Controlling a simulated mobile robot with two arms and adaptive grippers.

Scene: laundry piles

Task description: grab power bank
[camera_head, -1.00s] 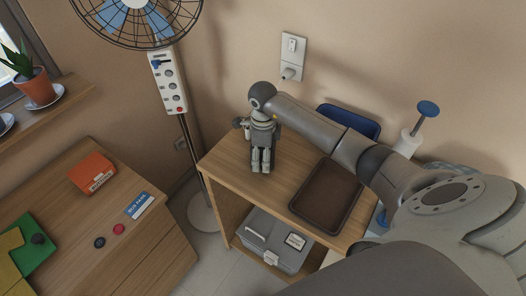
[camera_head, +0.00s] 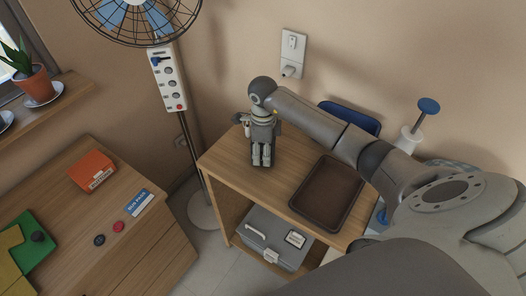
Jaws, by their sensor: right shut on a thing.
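My right gripper (camera_head: 262,158) points down at the left part of the wooden side table (camera_head: 223,158). Its fingers are close together around a dark object, the power bank (camera_head: 273,152), of which only a dark edge shows beside and behind the fingers. The rest of it is hidden by the gripper. I cannot tell whether it touches the table top. My left gripper is not in view.
A brown tray (camera_head: 326,193) lies right of the gripper, with a blue container (camera_head: 350,118) behind. A grey case (camera_head: 276,240) sits on the lower shelf. A fan pole (camera_head: 190,150) stands left of the table. A wooden dresser (camera_head: 150,245) is at left.

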